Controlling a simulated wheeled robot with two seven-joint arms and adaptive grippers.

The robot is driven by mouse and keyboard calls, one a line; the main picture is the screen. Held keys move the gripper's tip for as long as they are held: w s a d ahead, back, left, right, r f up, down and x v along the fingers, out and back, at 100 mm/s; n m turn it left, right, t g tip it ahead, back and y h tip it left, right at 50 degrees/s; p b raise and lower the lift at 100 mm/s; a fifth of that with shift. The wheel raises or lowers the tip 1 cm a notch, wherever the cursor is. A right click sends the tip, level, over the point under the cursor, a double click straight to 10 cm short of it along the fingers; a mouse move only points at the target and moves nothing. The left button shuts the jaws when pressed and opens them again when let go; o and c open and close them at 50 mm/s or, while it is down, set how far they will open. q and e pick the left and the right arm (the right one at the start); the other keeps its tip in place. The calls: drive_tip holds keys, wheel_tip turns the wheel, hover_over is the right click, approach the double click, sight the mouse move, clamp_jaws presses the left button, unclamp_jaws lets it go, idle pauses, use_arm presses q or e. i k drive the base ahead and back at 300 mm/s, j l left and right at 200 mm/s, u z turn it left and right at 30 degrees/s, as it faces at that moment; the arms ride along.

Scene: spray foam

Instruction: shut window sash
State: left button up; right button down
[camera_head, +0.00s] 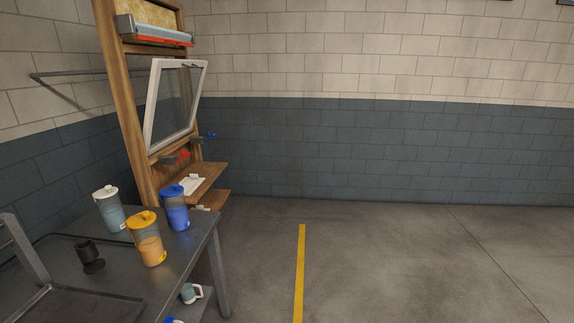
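A white-framed window sash (149,112) with a clear pane stands in a tall wooden frame (127,110) at the left against the wall. The sash is tilted out of the frame, its top leaning into the room and apart from the wooden post. A small dark fitting (190,67) shows at its top edge. Neither of my grippers is in view.
A grey metal table (185,262) at the lower left holds a blue-lidded jug (175,212), a yellow-lidded jug (149,245), a white-lidded jug (109,214) and a dark cup (86,252). Wooden shelves (208,172) project below the sash. The floor right of the table is clear.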

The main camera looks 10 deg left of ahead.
sight(157, 63)
drive_tip(key=i, duration=0.8)
drive_tip(key=i+u, duration=0.3)
drive_tip(key=i+l+u, duration=0.3)
drive_tip(key=i, duration=0.15)
drive_tip(key=i+l+u, duration=0.2)
drive_tip(key=i+u, duration=0.25)
drive_tip(key=i+l+u, duration=0.3)
drive_tip(key=u, duration=0.15)
drive_tip(key=i+l+u, duration=0.2)
drive_tip(key=l, duration=0.15)
drive_tip(key=i+l+u, duration=0.25)
drive_tip(key=l+u, duration=0.2)
drive_tip(key=l, duration=0.25)
drive_tip(key=i+l+u, duration=0.2)
drive_tip(key=l, duration=0.2)
drive_tip(key=k+j, duration=0.05)
drive_tip(key=k, duration=0.05)
